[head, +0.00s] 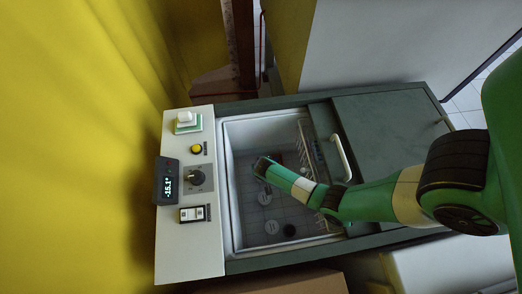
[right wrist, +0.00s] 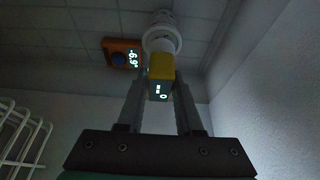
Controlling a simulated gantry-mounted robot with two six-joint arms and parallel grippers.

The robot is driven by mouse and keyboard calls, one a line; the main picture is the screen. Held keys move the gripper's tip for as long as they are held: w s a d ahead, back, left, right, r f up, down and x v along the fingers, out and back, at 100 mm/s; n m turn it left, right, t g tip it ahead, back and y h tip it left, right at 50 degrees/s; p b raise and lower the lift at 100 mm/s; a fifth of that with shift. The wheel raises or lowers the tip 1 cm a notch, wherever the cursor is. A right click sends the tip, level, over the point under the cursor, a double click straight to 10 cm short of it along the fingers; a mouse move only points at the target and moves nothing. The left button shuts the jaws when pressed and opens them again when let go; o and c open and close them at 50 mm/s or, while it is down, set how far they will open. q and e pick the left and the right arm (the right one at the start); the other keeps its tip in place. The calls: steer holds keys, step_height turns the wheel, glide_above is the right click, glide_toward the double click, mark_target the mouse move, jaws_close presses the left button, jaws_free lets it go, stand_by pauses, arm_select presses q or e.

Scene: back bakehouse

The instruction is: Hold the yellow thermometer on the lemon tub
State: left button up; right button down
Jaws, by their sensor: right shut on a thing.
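My right gripper (right wrist: 160,82) is shut on the yellow thermometer (right wrist: 161,66), seen in the right wrist view with a small lit display facing me. In the head view my right gripper (head: 262,168) is down inside the open freezer, and the thermometer cannot be made out there. Straight beyond the thermometer is a white round tub (right wrist: 162,38), partly hidden by it. I cannot tell whether the two touch, and no label shows that this is the lemon tub. My left gripper is not in view.
An orange device (right wrist: 122,53) reading about -6.9 lies left of the tub. The freezer (head: 228,190) holds pale discs (head: 265,198) and a dark one (head: 290,230). A wire rack (right wrist: 22,138) stands along one side. The control panel (head: 186,250) has a display (head: 167,183) reading -15.1.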

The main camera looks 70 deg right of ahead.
steer(key=shift+f+b, duration=0.3)
steer(key=shift+f, duration=0.2)
stand_by(0.4)
steer(key=shift+p, duration=0.7)
stand_by(2.1)
stand_by(1.8)
step_height(320, 180, up, 8)
steer(key=p, duration=0.9)
steer(key=shift+p, duration=0.3)
